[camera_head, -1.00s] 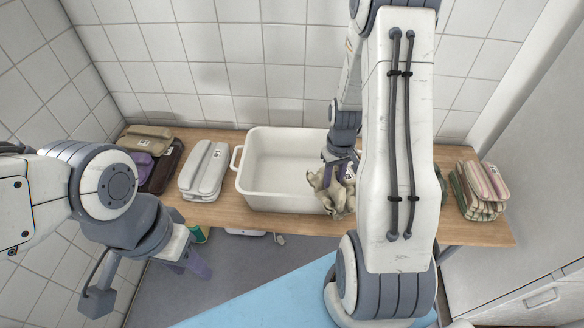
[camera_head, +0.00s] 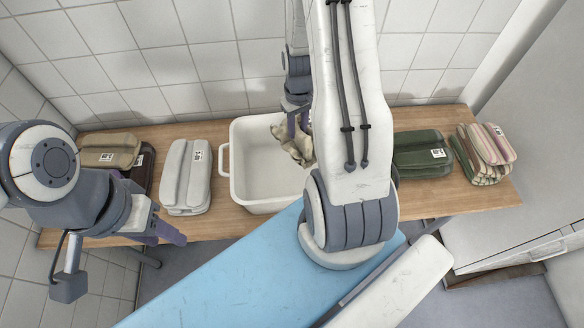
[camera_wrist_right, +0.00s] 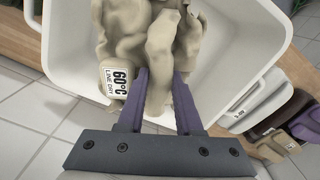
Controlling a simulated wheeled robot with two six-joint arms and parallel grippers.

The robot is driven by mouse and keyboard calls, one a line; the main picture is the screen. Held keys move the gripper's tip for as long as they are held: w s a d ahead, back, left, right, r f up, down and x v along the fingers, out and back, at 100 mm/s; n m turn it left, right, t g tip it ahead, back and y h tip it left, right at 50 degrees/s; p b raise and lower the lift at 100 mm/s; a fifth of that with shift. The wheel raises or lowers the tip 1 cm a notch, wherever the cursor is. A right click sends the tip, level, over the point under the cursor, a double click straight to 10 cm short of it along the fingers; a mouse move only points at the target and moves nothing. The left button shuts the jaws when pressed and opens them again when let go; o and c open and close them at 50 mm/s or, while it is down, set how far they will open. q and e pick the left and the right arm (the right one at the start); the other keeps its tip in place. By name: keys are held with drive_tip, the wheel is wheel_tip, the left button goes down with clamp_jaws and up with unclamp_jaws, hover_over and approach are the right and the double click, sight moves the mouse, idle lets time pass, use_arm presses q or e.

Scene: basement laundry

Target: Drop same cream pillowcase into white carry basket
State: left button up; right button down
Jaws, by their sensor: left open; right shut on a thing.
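The cream pillowcase (camera_head: 292,140) hangs crumpled from my right gripper (camera_head: 298,122), over the right part of the white carry basket (camera_head: 240,190). In the right wrist view, the purple fingers of my right gripper (camera_wrist_right: 160,88) are shut on the pillowcase (camera_wrist_right: 150,45), which has a white "60°C line dry" label. The basket's wall (camera_wrist_right: 75,40) surrounds the cloth in that view. Whether the cloth touches the basket floor I cannot tell. My left gripper (camera_head: 165,235) is open and empty, in front of the table's left end.
On the wooden table (camera_head: 225,225), folded white cloths (camera_head: 186,178) lie left of the basket, and tan cloths (camera_head: 108,150) further left. Green cloths (camera_head: 420,152) and a striped stack (camera_head: 484,152) lie to the right. A blue ironing board (camera_head: 260,275) stands in front.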

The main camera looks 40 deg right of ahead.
wheel_tip(320, 180, down, 4)
drive_tip(key=b, duration=0.3)
drive_tip(key=shift+f, duration=0.15)
drive_tip(key=c, duration=0.5)
unclamp_jaws()
wheel_tip(320, 180, up, 11)
drive_tip(key=shift+f+b, duration=0.2)
drive_tip(key=shift+b, duration=0.35)
